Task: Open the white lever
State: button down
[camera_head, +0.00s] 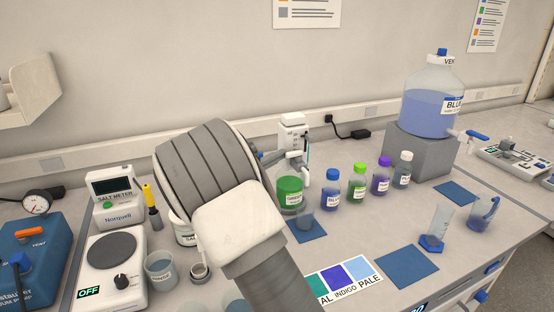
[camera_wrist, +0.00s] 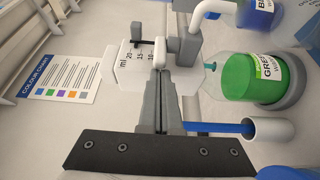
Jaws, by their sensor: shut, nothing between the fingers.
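In the wrist view, my gripper (camera_wrist: 160,78) has its grey fingers shut together with nothing between them. The fingertips are in front of, or at, a white dispenser (camera_wrist: 128,66) with a ml scale; I cannot tell whether they touch it. I cannot tell for sure which white part is the lever.
Several capped bottles, including a blue one (camera_head: 333,195), stand right of the green bottle. A large blue carboy (camera_head: 430,115) stands on a grey block (camera_head: 420,150).

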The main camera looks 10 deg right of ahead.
aim_at(295, 156)
jog(key=shift+s+f+n+t+y+b, duration=0.1)
jog(key=shift+s+n+t+y+b, duration=0.25)
jog(key=shift+b, duration=0.55)
jog(key=s+b, duration=0.1)
jog(key=b, duration=0.2)
jog(key=n+t+b, duration=0.1)
jog(key=b, duration=0.2)
jog(key=s+d+y+b, duration=0.1)
jog(key=b, duration=0.2)
jog(key=shift+s+d+f+t, duration=0.1)
jog(key=shift+s+f+t, duration=0.15)
jog(key=shift+s, duration=0.05)
jog(key=s+d+b, duration=0.1)
jog(key=b, duration=0.2)
jog(key=shift+s+d+r, duration=0.1)
jog(key=shift+r, duration=0.3)
jog(key=shift+s+b, duration=0.1)
jog(key=shift+b, duration=0.25)
